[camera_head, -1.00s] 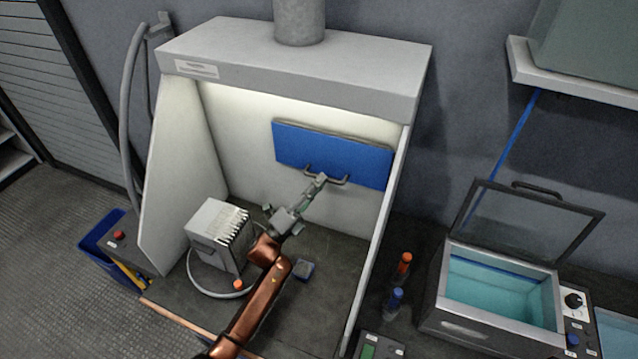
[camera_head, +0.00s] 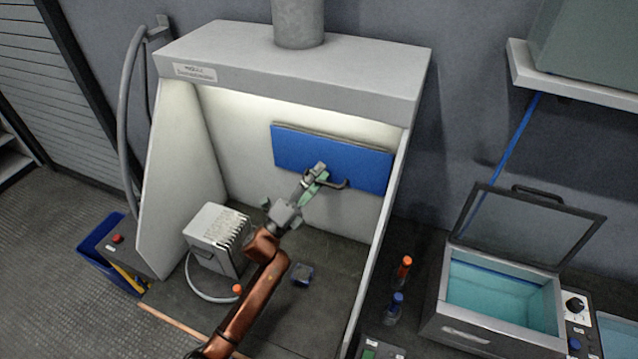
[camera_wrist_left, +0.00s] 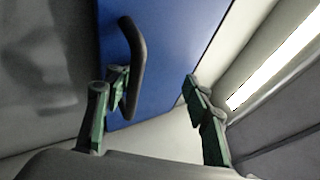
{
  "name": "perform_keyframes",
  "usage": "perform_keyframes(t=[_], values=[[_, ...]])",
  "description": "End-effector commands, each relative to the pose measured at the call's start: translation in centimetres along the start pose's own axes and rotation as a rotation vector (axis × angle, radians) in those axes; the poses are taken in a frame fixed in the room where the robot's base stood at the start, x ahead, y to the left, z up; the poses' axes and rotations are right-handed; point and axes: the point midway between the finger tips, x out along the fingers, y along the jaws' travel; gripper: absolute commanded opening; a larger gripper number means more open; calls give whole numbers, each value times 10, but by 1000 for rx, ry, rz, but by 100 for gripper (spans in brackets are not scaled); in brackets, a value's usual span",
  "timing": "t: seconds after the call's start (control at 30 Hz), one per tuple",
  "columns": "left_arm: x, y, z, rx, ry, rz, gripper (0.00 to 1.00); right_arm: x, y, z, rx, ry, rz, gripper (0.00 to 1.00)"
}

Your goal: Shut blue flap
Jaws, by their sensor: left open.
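The blue flap (camera_head: 345,157) is on the back wall inside the grey hood, with a dark bar handle (camera_head: 342,184) along its lower edge. My left gripper (camera_head: 317,178) is open at the left part of the handle and hides some of it. In the left wrist view the flap (camera_wrist_left: 170,50) fills the upper middle, and the handle (camera_wrist_left: 137,65) stands out beside the left finger. The gripper (camera_wrist_left: 150,90) has its fingers wide apart there, with part of the flap between them. I cannot tell whether a finger touches the handle. My right gripper is not in view.
A white finned box (camera_head: 215,238) with a cable stands on the hood floor at left, and a small blue-grey block (camera_head: 302,274) lies on it. Hood side walls flank the arm. A tank with a raised clear lid (camera_head: 530,228) and two small bottles are at right.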

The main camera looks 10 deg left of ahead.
Motion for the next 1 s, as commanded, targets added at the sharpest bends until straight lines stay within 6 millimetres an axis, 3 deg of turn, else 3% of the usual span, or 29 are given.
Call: perform_keyframes(t=[0.03,0.23,0.67,1.0], values=[[14,-32,7,13,4,-42,27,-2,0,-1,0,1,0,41],[26,-53,13,14,2,-41,27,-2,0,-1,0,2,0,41],[28,-57,14,11,0,-38,27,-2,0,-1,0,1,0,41],[9,-63,15,11,0,-33,27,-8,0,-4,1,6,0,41]])
